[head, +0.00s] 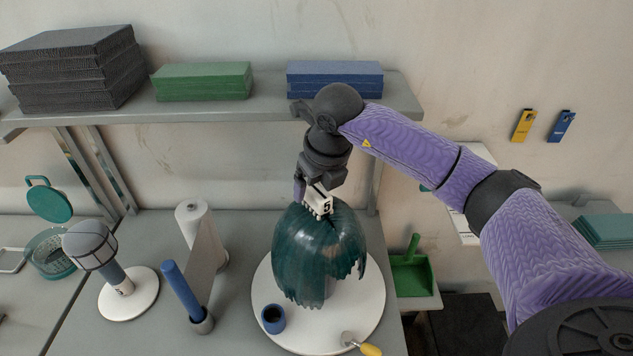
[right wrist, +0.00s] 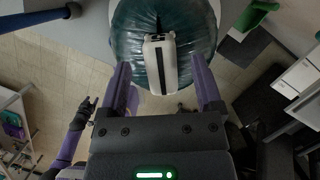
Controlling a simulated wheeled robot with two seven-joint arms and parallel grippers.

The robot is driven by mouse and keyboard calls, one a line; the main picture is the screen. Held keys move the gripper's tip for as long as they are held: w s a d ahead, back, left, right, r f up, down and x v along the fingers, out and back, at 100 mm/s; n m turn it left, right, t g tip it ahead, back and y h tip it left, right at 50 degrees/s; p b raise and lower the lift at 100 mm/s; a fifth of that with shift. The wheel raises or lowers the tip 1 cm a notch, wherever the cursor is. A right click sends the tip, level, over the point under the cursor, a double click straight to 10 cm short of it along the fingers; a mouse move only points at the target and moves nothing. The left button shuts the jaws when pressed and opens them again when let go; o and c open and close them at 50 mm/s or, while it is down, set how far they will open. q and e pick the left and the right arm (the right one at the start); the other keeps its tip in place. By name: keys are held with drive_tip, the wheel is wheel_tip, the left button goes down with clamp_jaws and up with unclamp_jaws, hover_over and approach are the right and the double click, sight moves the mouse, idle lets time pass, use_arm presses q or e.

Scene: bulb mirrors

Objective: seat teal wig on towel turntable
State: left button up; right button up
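The teal wig (head: 318,250) sits over a round white turntable (head: 365,322) in the head view; what bears it underneath is hidden. My right gripper (head: 312,194) is above the crown. In the right wrist view its purple fingers (right wrist: 162,68) stand apart on either side of the clip, with gaps. What looks like my left gripper (right wrist: 85,110) is small at the lower left there; its fingers are unclear.
A blue cup (head: 273,319) and a yellow-handled tool (head: 369,349) are at the turntable's front edge. To the left stand a paper roll (head: 196,225), a blue rod (head: 180,288) and a grey head form (head: 88,243) on a white base. A shelf (head: 230,108) with stacked blocks is behind.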

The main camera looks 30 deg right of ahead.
drive_tip(key=shift+r, duration=0.1)
idle(0.5)
wheel_tip(320, 180, up, 7)
drive_tip(key=p, duration=0.5)
drive_tip(key=shift+p, duration=0.3)
drive_tip(key=shift+r, duration=0.2)
drive_tip(key=b+v, duration=0.1)
drive_tip(key=v, duration=0.8)
drive_tip(key=shift+s, duration=0.2)
